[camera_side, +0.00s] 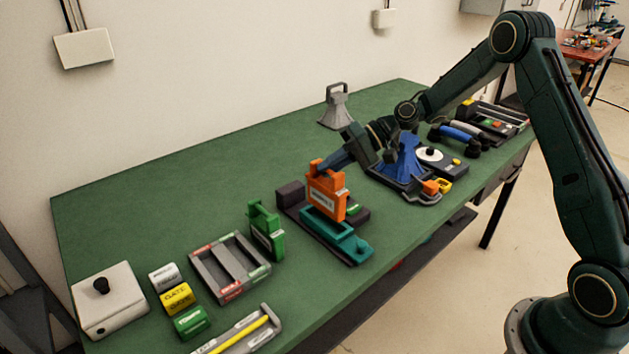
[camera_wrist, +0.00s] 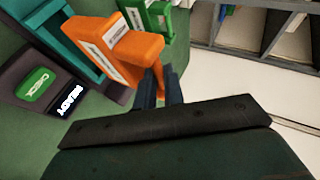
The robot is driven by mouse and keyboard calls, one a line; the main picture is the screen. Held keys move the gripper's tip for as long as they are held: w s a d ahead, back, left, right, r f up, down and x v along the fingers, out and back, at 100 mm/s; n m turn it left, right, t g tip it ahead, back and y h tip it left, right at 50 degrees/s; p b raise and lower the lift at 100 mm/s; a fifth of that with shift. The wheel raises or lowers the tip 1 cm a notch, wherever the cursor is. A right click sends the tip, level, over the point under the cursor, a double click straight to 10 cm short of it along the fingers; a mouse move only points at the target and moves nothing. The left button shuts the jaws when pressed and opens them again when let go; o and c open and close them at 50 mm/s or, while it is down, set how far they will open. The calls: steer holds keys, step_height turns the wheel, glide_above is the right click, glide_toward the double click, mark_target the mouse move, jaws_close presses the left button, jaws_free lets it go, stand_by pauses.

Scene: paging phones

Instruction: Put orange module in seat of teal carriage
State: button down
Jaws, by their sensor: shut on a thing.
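The orange module (camera_side: 326,192) is a block with a white label, and it is upright in the side view. My gripper (camera_side: 322,166) is shut on its upper part. In the wrist view my gripper's fingers (camera_wrist: 159,86) meet the orange module (camera_wrist: 128,52) at its near end. The teal carriage (camera_side: 337,236) sits on a dark base, below and beside the module. It also shows in the wrist view (camera_wrist: 62,35), left of the module. The module hides part of the carriage, and I cannot tell whether the two touch.
A green module (camera_side: 265,230) stands to the left, with a grey divided tray (camera_side: 230,267) beyond it. The dark base carries a green button (camera_wrist: 33,83) and a "READY" sign (camera_wrist: 70,101). A blue funnel-shaped thing (camera_side: 404,160) stands to the right. The back left of the green table is clear.

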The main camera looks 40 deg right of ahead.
mark_target(332, 181)
steer(key=shift+f, duration=2.5)
steer(key=c, duration=1.5)
jaws_free()
steer(key=shift+f, duration=0.15)
steer(key=shift+d+r, duration=0.15)
steer(key=shift+r, duration=0.15)
steer(key=v, duration=1.1)
steer(key=shift+s+d, duration=0.2)
